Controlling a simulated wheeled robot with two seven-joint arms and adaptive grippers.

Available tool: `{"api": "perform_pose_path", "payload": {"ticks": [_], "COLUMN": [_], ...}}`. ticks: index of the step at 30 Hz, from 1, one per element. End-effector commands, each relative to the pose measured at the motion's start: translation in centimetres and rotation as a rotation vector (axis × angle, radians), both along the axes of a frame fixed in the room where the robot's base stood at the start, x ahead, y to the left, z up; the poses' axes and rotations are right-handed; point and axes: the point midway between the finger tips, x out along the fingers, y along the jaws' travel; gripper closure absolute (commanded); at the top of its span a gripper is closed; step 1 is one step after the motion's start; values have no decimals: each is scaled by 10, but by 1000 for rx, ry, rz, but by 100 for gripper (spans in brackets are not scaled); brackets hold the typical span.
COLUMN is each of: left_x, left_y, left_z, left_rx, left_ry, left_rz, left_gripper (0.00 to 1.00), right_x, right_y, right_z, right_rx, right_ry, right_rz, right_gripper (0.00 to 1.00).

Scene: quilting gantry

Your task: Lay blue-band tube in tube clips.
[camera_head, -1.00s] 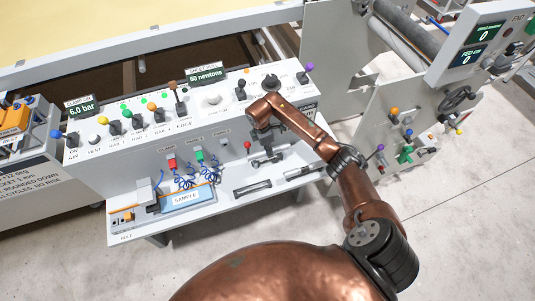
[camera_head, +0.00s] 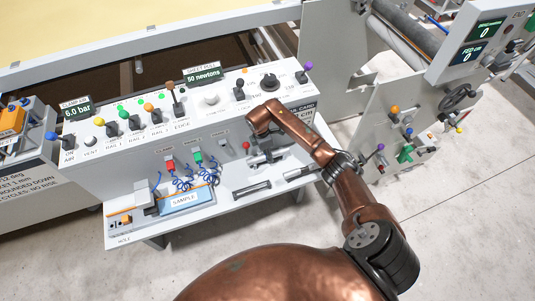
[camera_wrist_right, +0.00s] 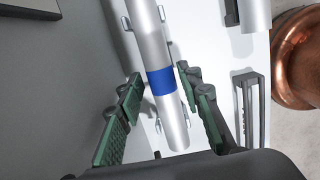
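The blue-band tube (camera_wrist_right: 160,78) is a silver cylinder with a blue ring, seen in the right wrist view. It runs between the green-padded fingers of my right gripper (camera_wrist_right: 160,80). The fingers stand apart, with a narrow gap showing beside the tube, so the gripper looks open around it. My left gripper is out of view.
A dark slotted holder (camera_wrist_right: 251,105) lies right of the gripper, with another silver cylinder (camera_wrist_right: 254,14) above it. A control panel (camera_head: 190,112) with knobs rises behind the shelf. A blue sample pad (camera_head: 183,201) lies to the left.

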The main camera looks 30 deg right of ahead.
Motion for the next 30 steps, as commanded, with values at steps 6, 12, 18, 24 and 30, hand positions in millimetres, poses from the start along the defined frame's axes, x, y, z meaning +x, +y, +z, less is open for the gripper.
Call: {"api": "perform_pose_path", "payload": {"ticks": [6,12,18,24,30], "left_x": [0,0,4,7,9], "left_y": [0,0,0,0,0], "left_z": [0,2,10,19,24], "left_rx": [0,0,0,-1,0], "left_ry": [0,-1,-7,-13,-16], "left_rz": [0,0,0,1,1], "left_gripper": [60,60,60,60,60], "right_x": [0,0,3,4,5], "right_y": [0,0,4,11,15], "right_z": [0,6,40,82,111], "right_rx": [0,0,-1,-1,-1], "right_ry": [0,-1,-6,-6,-3], "right_rz": [0,0,2,1,0], "right_gripper": [61,61,61,61,61]}}
